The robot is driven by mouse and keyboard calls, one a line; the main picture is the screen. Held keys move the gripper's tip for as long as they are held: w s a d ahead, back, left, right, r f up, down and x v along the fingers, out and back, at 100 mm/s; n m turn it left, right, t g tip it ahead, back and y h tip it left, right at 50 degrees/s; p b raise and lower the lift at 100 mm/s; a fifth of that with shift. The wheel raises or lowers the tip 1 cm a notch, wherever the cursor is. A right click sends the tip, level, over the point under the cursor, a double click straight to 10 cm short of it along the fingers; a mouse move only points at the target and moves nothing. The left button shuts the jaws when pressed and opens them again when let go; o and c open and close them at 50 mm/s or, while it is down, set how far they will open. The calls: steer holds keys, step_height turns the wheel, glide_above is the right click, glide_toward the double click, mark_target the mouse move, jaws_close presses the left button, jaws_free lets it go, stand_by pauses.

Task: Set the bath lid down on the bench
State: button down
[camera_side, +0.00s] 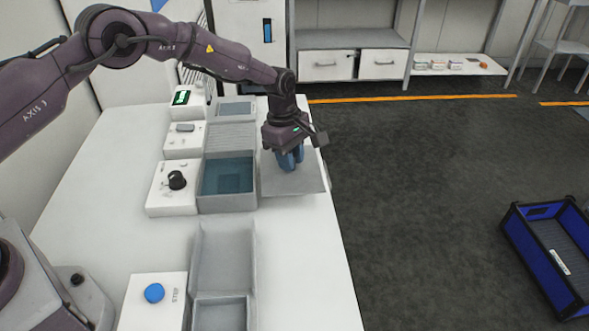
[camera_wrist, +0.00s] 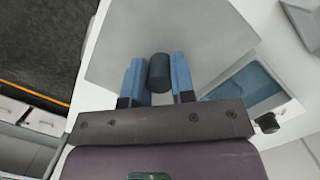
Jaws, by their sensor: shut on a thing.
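The bath lid is a flat grey plate (camera_side: 310,183) with a dark knob, right of the open bath in the side view. It also fills the upper middle of the wrist view (camera_wrist: 205,35). My gripper (camera_side: 290,160) is above the plate, its blue fingers pointing down. In the wrist view my gripper (camera_wrist: 158,78) is shut on the black knob (camera_wrist: 159,72). The lid looks level, at or just above the white bench (camera_side: 300,245); I cannot tell if it touches. The bath (camera_side: 228,176) is uncovered and shows blue liquid.
The lid lies close to the bench's right edge, beyond which is dark floor (camera_side: 420,180). A white control box with a black knob (camera_side: 176,181) is left of the bath. An empty grey tray (camera_side: 225,250) is in front. A blue crate (camera_side: 545,250) stands on the floor.

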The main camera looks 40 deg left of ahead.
steer(key=shift+w+d+f, duration=0.1)
steer(key=shift+w+f, duration=0.45)
steer(key=shift+f, duration=1.6)
steer(key=shift+f, duration=0.1)
steer(key=c, duration=1)
jaws_free()
steer(key=shift+o, duration=0.2)
